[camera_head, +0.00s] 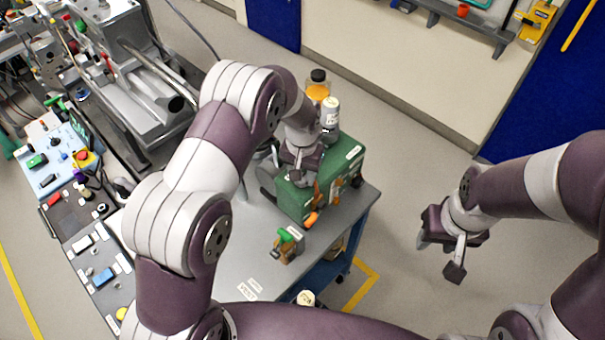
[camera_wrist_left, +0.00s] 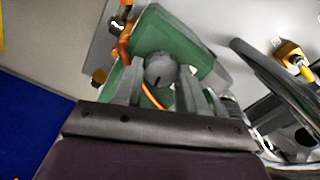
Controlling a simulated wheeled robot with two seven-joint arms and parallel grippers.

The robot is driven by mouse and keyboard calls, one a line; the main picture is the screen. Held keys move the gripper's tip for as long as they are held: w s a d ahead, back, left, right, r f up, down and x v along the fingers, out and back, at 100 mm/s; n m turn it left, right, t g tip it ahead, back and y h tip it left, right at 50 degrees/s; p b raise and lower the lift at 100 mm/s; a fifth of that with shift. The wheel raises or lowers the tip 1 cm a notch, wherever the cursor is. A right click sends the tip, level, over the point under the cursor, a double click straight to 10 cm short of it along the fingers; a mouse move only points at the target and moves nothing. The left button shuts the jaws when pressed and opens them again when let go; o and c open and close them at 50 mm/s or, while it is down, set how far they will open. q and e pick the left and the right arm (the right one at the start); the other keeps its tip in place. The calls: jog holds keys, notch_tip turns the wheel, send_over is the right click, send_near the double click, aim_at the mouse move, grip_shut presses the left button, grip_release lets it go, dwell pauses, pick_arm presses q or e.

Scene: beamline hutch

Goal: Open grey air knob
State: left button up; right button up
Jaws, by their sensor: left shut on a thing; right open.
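The grey air knob (camera_wrist_left: 159,70) is a round dial with a dark mark, on the green box (camera_wrist_left: 160,30). In the left wrist view it sits between the two fingers of my left gripper (camera_wrist_left: 160,82), which is shut on it. In the head view my left gripper (camera_head: 299,173) is over the left part of the green box (camera_head: 325,191), and the knob is hidden behind it. My right gripper (camera_head: 441,258) is open and empty, in free air right of the table.
The box stands on a grey table (camera_head: 236,262). A green-handled valve (camera_head: 288,243) is in front of it. An orange-filled bottle (camera_head: 317,86) and a white bottle (camera_head: 331,117) are behind. Control panels (camera_head: 86,222) lie left. An orange line runs below the knob.

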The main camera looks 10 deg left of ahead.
pick_arm(q)
jog(key=n+b, duration=0.1)
jog(key=n, duration=0.4)
jog(key=shift+w+r+b, duration=0.15)
jog(key=shift+b, duration=0.2)
jog(key=n+b, duration=0.1)
jog(key=n, duration=0.5)
jog(key=n+b, duration=0.1)
jog(key=n, duration=0.4)
jog(key=shift+a+r, duration=0.1)
jog(key=n, duration=0.5)
jog(key=shift+r+n, duration=0.1)
jog(key=shift+n, duration=0.2)
jog(key=o, duration=0.8)
jog(key=shift+o, duration=1.2)
jog(key=shift+s, duration=0.2)
